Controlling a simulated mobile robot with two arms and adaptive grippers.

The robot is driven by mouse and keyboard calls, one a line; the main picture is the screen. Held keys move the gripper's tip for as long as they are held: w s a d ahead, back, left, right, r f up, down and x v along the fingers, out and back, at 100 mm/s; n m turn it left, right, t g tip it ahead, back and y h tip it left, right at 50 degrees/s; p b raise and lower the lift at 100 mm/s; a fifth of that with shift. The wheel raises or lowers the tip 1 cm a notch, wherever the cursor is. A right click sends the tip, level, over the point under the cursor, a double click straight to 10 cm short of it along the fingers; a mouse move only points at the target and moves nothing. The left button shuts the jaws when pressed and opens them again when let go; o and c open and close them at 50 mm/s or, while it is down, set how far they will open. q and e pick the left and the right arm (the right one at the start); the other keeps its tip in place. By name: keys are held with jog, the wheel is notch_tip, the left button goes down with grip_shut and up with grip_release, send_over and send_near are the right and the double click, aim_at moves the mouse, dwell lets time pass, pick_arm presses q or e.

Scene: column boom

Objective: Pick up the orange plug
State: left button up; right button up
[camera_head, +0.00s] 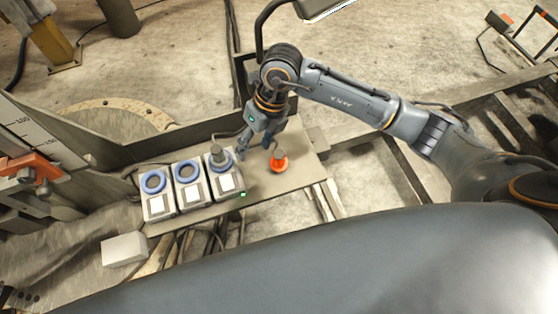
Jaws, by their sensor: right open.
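My right gripper (252,150) reaches down from above, just left of the plug. Its fingers are apart and hold nothing that I can see. From this angle I cannot tell the height gap between the fingertips and the plate. My left gripper is out of view.
Several white boxes with blue rings (188,172) stand in a row on the plate's left half. The rightmost holds a grey plug (217,154). A dark wall (180,138) runs behind the plate. A white block (124,249) lies at lower left. Cables hang below the plate.

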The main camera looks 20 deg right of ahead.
aim_at(279, 154)
jog(key=w+d+h, duration=0.2)
jog(key=d+h, duration=0.2)
jog(key=d, duration=0.3)
jog(key=shift+m+t, duration=0.3)
notch_tip(279, 154, down, 8)
jog(key=shift+w+f, duration=0.1)
jog(key=shift+w, duration=0.05)
jog(key=shift+w+a+f+p, duration=0.1)
jog(key=shift+f+p, duration=0.2)
jog(key=shift+f, duration=1.1)
jog(key=shift+w+a+f+p, duration=0.1)
jog(key=shift+f+p, duration=0.15)
jog(key=shift+f, duration=1.1)
grip_shut()
